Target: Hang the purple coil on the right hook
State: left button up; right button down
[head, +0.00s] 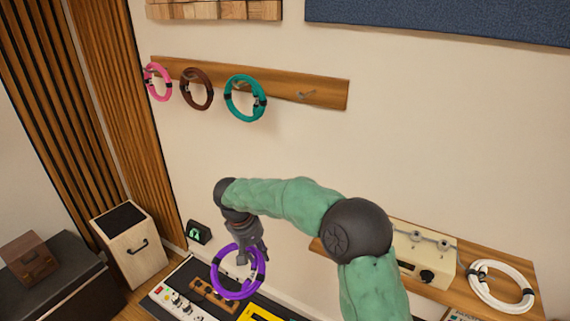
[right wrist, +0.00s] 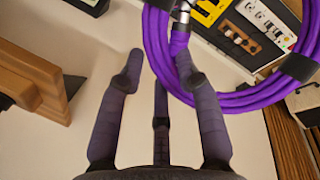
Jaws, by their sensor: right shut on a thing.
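The purple coil (head: 217,272) hangs from my right gripper (head: 256,252), low in front of the wall and above the equipment. In the right wrist view the purple coil (right wrist: 237,102) fills the upper right, beside the fingers of my right gripper (right wrist: 160,62). The exact contact is hard to see. The right hook (head: 306,95) is bare, at the right part of the wooden rail (head: 330,92). The rail is well above the coil and gripper. My left gripper is not in view.
A pink coil (head: 149,84), a brown coil (head: 183,92) and a teal coil (head: 230,104) hang left of the bare hook. A wooden shelf (head: 465,294) at lower right holds a cream box (head: 440,260) and a white coil (head: 476,288). The wall below the rail is clear.

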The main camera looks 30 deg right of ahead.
jog(key=w+d+r+m+t+h+p, duration=0.15)
jog(key=d+r+h, duration=0.25)
jog(key=r, duration=1)
jog(key=d+r+m+t+h+p, duration=0.25)
jog(key=d+r, duration=0.25)
jog(key=r, duration=0.9)
jog(key=d+r+m+t+h+p, duration=0.1)
jog(key=d+r+m+h+p, duration=0.25)
jog(key=r, duration=1.05)
jog(key=w+d+f+n, duration=0.1)
jog(key=w+d, duration=0.2)
jog(key=d, duration=0.3)
jog(key=w+d+f+h+p, duration=0.1)
jog(key=w+d+f, duration=0.1)
jog(key=d, duration=0.3)
jog(key=shift+w+d+n, duration=0.35)
jog(key=shift+w+d, duration=0.05)
jog(key=shift+w, duration=0.1)
jog(key=shift+f, duration=0.15)
jog(key=c, duration=0.8)
grip_release()
